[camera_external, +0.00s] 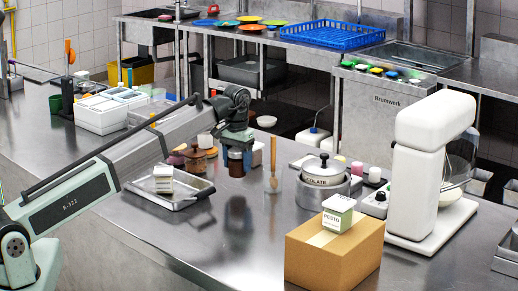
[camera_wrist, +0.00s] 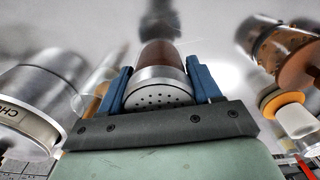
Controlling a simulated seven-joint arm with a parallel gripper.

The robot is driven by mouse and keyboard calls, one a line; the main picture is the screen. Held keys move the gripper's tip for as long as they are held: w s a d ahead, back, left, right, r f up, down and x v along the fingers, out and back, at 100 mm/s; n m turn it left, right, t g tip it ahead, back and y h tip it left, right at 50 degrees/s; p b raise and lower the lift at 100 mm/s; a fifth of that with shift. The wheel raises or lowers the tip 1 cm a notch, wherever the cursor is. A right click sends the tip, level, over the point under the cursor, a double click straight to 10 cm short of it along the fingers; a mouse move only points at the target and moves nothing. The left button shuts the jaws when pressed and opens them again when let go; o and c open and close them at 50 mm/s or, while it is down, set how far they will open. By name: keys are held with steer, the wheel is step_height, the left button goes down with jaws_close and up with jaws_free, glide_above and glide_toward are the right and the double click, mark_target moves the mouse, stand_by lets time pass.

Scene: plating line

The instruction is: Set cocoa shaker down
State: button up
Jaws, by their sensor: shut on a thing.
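The cocoa shaker (camera_wrist: 163,75) has a dark brown body and a perforated metal lid. In the wrist view it is between the two blue fingers of my gripper (camera_wrist: 162,88), which is shut on it, with the holed lid towards the camera.
A chocolate pot (camera_external: 322,184) and a glass with a brush (camera_external: 272,180) stand to the right. A steel tray (camera_external: 180,198) is in front left. A carton (camera_external: 330,252) bears a pesto box (camera_external: 337,212). Bare counter (camera_external: 230,225) lies in front.

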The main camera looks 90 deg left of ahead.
mark_target(237, 172)
steer(key=shift+f, duration=1.85)
steer(key=shift+f, duration=0.15)
steer(key=o, duration=1.2)
step_height(237, 172, up, 12)
steer(key=shift+r, duration=0.15)
